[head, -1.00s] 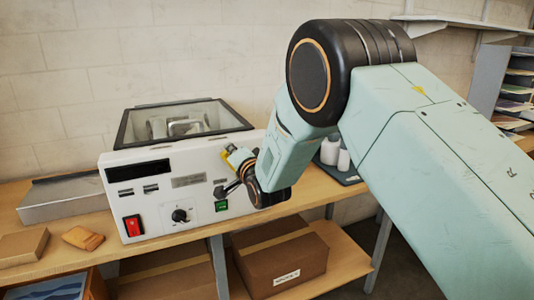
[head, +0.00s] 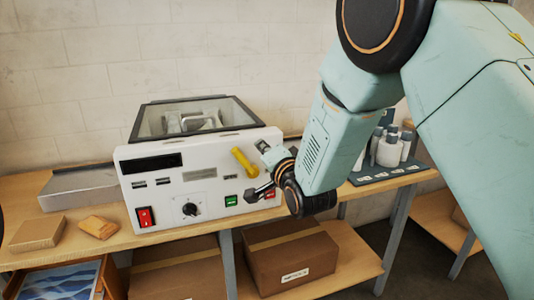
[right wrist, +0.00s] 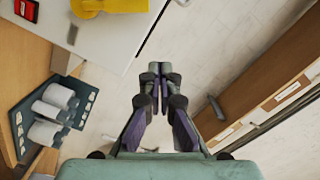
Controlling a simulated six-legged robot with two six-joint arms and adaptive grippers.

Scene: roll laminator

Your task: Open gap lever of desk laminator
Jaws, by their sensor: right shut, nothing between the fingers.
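The white desk laminator (head: 205,205) stands on the wooden bench, its control panel facing me. The yellow gap lever (head: 243,162) is at the upper right of the panel, slanting from upper left to lower right. Part of it shows at the top edge of the right wrist view (right wrist: 108,5). My right gripper (head: 250,196) is in front of the panel's right part, below and right of the lever in the head view. The right wrist view shows its fingers (right wrist: 160,75) shut and empty, apart from the lever. My left gripper is not in view.
The panel has a red switch (head: 145,217), a dial (head: 190,209), a green button (head: 231,201) and a red button (right wrist: 27,10). White bottles (head: 390,150) stand on a dark tray right of the laminator. Cardboard boxes (head: 290,258) sit on the shelf below.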

